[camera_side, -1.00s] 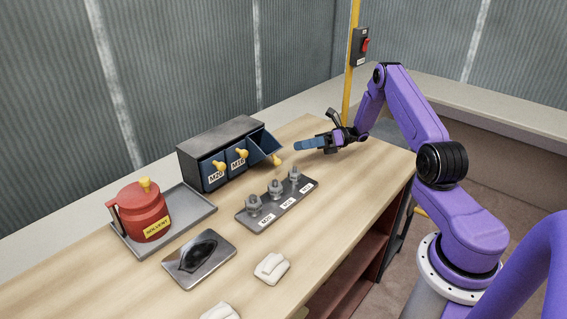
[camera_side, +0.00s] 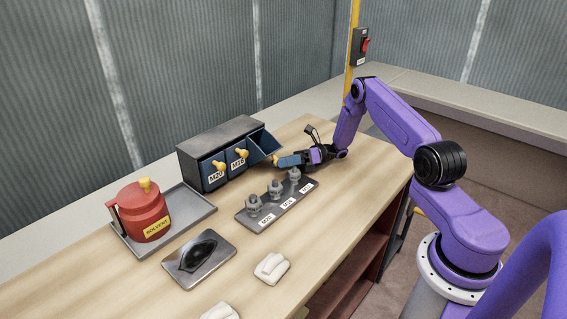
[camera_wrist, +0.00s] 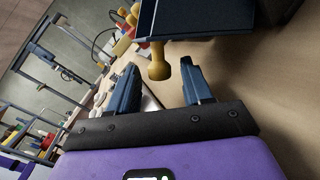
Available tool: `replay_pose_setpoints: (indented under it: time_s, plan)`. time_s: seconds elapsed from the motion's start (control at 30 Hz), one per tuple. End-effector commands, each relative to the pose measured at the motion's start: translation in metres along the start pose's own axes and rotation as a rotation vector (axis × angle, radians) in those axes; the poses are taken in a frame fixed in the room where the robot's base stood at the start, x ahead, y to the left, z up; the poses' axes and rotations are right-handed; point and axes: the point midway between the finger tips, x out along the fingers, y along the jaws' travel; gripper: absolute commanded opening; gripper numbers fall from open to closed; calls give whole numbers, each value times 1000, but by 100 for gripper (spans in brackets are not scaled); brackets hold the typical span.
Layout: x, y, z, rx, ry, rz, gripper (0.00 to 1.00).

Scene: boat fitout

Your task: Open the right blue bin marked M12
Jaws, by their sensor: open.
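The right blue bin (camera_side: 264,144) of the dark cabinet is tilted out and stands open in the side view; its M12 label is not visible. Its yellow knob (camera_wrist: 158,64) shows in the wrist view, ahead of and between my open fingertips. The bin's dark blue body also shows in the wrist view (camera_wrist: 205,18). My gripper (camera_wrist: 155,78) is open, with blue fingers on either side of the space around the knob. In the side view my gripper (camera_side: 278,161) is low over the bench at the bin's front; whether it touches the knob cannot be told.
The dark cabinet (camera_side: 215,139) also holds two shut bins, left and middle. A tray of upright bolts (camera_side: 262,216) stands just in front of my gripper. A red solvent can (camera_side: 150,213) on a grey tray is farther left. The bench right of the cabinet is clear.

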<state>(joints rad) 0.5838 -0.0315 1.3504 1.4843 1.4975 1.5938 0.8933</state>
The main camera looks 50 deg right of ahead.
Motion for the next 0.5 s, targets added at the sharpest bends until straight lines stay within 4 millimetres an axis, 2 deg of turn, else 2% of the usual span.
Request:
replay_pose_setpoints:
  time_s: [0.13, 0.17, 0.3, 0.5]
  plan:
    - [0, 0, 0, 0, 0, 0, 50]
    - [0, 0, 0, 0, 0, 0, 47]
    - [0, 0, 0, 0, 0, 1, 1]
    - [0, 1, 2, 10, 5, -1, 0]
